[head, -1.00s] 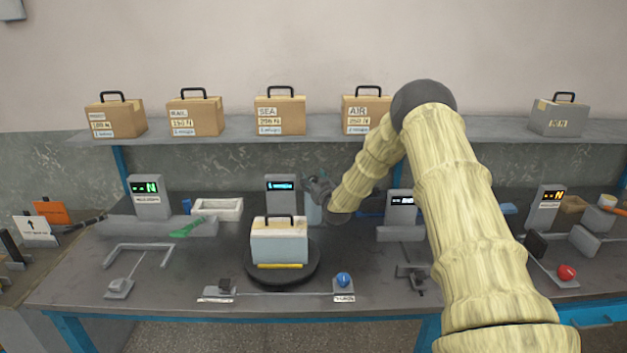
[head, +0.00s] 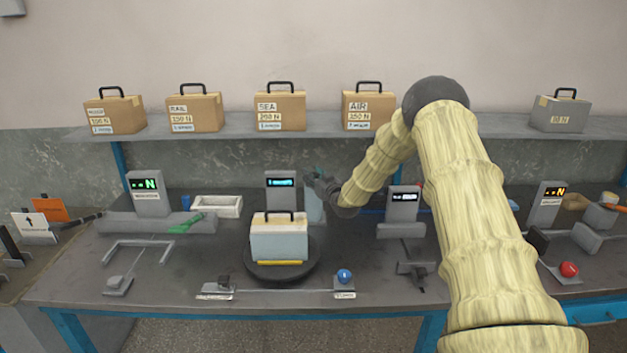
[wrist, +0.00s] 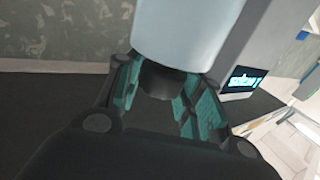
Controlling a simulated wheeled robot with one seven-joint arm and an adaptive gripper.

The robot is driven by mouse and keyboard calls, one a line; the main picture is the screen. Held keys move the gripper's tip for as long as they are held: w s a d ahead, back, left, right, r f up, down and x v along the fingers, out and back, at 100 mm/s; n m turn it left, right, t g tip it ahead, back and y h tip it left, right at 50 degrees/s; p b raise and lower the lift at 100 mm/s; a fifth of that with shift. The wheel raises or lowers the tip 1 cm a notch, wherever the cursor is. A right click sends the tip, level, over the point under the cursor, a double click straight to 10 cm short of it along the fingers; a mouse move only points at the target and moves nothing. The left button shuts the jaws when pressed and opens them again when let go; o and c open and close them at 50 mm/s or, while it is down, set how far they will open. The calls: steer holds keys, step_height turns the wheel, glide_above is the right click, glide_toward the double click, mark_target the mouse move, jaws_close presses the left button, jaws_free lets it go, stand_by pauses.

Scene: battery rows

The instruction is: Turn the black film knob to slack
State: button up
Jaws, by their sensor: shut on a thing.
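The black film knob (wrist: 165,82) sits at the end of a pale blue film roll (wrist: 185,30) in the wrist view. My gripper (wrist: 155,90) has its teal-padded fingers on either side of the knob, closed on it. In the head view the roll (head: 315,207) stands upright at the back of the bench, right of the middle display post. My gripper (head: 318,178) is at the roll's upper end there, and it hides the knob. The knob's pointer or any slack marking cannot be made out.
A display post (head: 281,192) stands close left of the roll. In front, a pale case (head: 279,242) sits on a black turntable (head: 250,270). Another display post (head: 402,205) is right of my wrist. A shelf (head: 230,127) with several cases runs above.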

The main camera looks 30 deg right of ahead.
steer(key=n+y+b, duration=0.1)
steer(key=n+y, duration=0.1)
steer(key=y, duration=0.1)
steer(key=shift+d+f, duration=0.1)
steer(key=shift+d, duration=0.05)
steer(key=shift+n+g+y+b, duration=0.4)
steer(key=shift+n+y, duration=0.5)
steer(key=shift+y, duration=0.5)
steer(key=shift+n+g+y+b, duration=0.3)
steer(key=shift+n+y+b, duration=0.2)
steer(key=shift+n+y, duration=0.65)
steer(key=shift+y, duration=0.65)
steer(key=o, duration=1)
steer(key=shift+s, duration=0.15)
steer(key=v, duration=1.1)
steer(key=shift+s+d+r, duration=0.2)
steer(key=shift+s+d, duration=0.05)
steer(key=shift+s, duration=0.05)
